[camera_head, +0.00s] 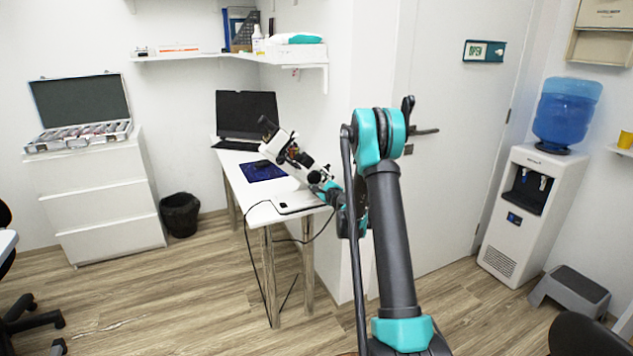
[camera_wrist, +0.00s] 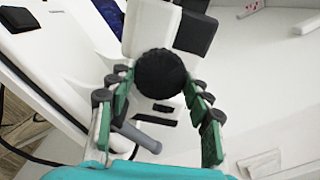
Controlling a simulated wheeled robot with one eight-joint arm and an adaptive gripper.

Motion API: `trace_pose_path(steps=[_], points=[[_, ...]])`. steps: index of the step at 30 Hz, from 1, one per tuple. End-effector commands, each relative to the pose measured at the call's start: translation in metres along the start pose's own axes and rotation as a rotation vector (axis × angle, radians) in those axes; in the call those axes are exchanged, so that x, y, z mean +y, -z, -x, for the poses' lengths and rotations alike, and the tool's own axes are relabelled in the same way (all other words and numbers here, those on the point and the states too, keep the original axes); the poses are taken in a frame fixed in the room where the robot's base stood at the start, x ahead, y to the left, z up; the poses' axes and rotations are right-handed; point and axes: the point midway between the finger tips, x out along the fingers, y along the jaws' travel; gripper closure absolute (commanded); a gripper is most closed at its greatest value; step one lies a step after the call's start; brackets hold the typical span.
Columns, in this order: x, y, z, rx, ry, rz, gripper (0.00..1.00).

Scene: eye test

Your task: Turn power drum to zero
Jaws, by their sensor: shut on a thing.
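A white instrument with black parts (camera_head: 287,154) stands tilted on the white desk. In the wrist view, its white and black body (camera_wrist: 150,24) is at the top. A round black knob with a ribbed edge (camera_wrist: 160,70), which looks like the power drum, is on the side facing me. My gripper (camera_wrist: 160,84) has its green-padded fingers on the left and right of the knob, shut on it. No scale or zero mark on the drum can be read. In the head view, my gripper (camera_head: 325,184) is small, beside the instrument, and my arm partly hides that area.
The white desk (camera_head: 232,169) carries a black laptop (camera_head: 247,117) behind the instrument and a dark blue mat (camera_head: 263,171). A grey cylindrical lever (camera_wrist: 138,137) sits below the knob. A wall and a door (camera_head: 450,130) are right of the desk.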

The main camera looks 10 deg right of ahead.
Motion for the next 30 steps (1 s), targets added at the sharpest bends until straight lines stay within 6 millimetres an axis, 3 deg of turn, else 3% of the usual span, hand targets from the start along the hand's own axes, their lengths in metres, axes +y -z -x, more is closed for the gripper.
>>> trace_pose_path(steps=[4, 14, 30], points=[[0.0001, -0.0001, 0.0, 0.0, 0.0, 0.0, 0.79], [0.0003, -0.0001, 0.0002, -0.001, -0.001, 0.06, 0.79], [0.0006, -0.0002, 0.0005, -0.001, -0.001, 0.464, 0.79]])
